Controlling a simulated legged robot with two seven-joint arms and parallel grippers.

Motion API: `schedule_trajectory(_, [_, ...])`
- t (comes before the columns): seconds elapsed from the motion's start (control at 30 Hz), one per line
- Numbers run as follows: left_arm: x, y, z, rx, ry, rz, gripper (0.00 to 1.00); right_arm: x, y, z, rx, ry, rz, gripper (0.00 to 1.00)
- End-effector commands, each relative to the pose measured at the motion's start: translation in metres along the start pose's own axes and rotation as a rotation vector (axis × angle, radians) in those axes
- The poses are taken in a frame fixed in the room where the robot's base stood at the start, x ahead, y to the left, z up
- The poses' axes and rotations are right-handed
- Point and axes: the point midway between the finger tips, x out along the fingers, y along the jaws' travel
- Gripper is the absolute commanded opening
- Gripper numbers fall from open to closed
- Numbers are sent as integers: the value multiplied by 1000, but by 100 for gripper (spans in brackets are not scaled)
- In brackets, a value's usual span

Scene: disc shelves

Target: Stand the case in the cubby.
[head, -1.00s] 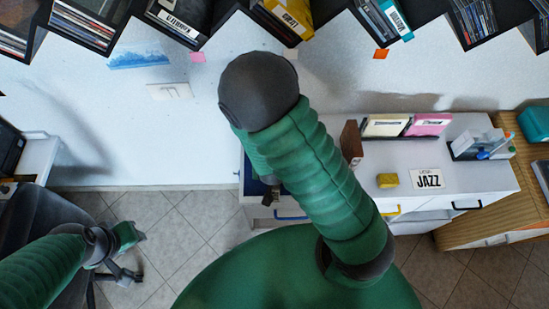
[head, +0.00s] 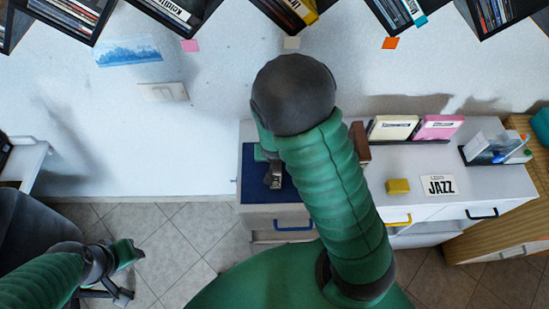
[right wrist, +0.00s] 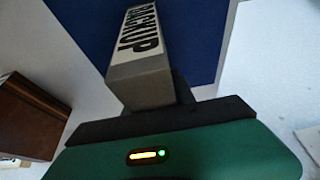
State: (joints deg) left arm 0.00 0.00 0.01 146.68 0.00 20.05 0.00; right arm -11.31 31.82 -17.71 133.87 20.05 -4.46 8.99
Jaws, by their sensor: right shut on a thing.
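The case (right wrist: 143,78) is a slim grey box with a white label reading "BACKUP". In the right wrist view it stands out from my right gripper (right wrist: 155,105), which is shut on it, with the blue mat behind. In the head view my right gripper (head: 272,172) is over the blue mat (head: 257,191), partly hidden by my arm. Cubbies in a dark zigzag shelf (head: 385,20) line the top of the head view, several holding cases; which cubby is meant I cannot tell. My left gripper (head: 130,252) hangs low at the left, far from the shelf, its jaws unclear.
On the white cabinet are a brown block (head: 361,142), cream (head: 393,127) and pink (head: 438,127) cases in a holder, a yellow block (head: 398,186), a JAZZ card (head: 437,185) and a tray of pens (head: 495,150).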

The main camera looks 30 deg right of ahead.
Motion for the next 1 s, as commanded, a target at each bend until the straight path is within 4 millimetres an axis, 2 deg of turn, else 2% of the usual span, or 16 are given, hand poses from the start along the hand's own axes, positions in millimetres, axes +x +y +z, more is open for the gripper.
schedule_trajectory(0.3, [3,0,0,0,0,0,39,4,0,1,1,2,-1,0])
schedule_trajectory(0.33, [1,0,0,0,0,0,39,3,0,1,1,1,-1,35])
schedule_trajectory(0.47, [1,0,0,0,0,0,39,3,0,1,0,1,-1,52])
schedule_trajectory(0.73, [1,0,0,0,0,0,39,2,0,1,1,1,-1,53])
schedule_trajectory(0.83, [-3,0,-1,0,0,0,39,-4,-1,0,-1,2,-1,53])
schedule_trajectory(0.93, [-9,0,-2,0,0,0,39,-22,-2,-2,-2,5,-3,53])
schedule_trajectory(1.0, [-17,0,-4,0,0,0,39,-42,-2,-2,-3,5,-5,53])
